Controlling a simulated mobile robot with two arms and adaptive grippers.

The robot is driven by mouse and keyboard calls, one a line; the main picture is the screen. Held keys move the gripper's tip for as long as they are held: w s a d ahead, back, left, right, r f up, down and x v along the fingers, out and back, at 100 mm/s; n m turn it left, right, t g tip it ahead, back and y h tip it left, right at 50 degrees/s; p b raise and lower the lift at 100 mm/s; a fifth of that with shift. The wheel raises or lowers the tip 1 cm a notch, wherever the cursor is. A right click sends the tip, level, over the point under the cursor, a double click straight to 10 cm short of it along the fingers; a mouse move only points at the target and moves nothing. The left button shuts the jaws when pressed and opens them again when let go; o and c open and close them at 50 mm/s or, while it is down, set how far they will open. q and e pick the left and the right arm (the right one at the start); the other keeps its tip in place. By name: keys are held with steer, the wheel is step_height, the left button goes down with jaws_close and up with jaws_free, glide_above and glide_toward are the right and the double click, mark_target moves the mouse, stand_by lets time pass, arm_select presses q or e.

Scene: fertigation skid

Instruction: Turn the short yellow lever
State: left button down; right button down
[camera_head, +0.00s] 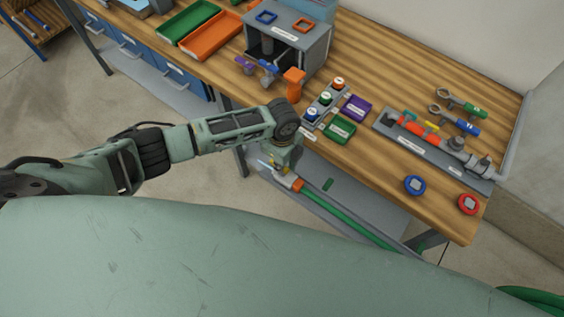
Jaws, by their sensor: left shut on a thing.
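My left gripper (286,172) is below the bench's front edge, with its arm coming in from the left. It is shut at a small yellow part (284,179), apparently the short yellow lever, mostly hidden by the gripper. Beside it is an orange fitting (293,184) on a straight green pipe (345,219) that runs down to the right. Another small yellow piece (431,126) sits by a red-orange pipe (408,121) on the bench, apart from the gripper. My right gripper is not in view.
The wooden bench (385,80) holds a grey box (313,45), coloured trays, several wrenches and two ring-shaped handles, blue (415,185) and red (468,204). An orange upright part (293,84) stands near the bench edge above my gripper. A grey lower shelf (385,208) lies underneath.

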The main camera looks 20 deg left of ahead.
arm_select(q)
steer(key=c, duration=1.7)
jaws_free()
steer(key=shift+r, duration=0.15)
step_height(320, 180, up, 12)
steer(key=shift+f, duration=0.1)
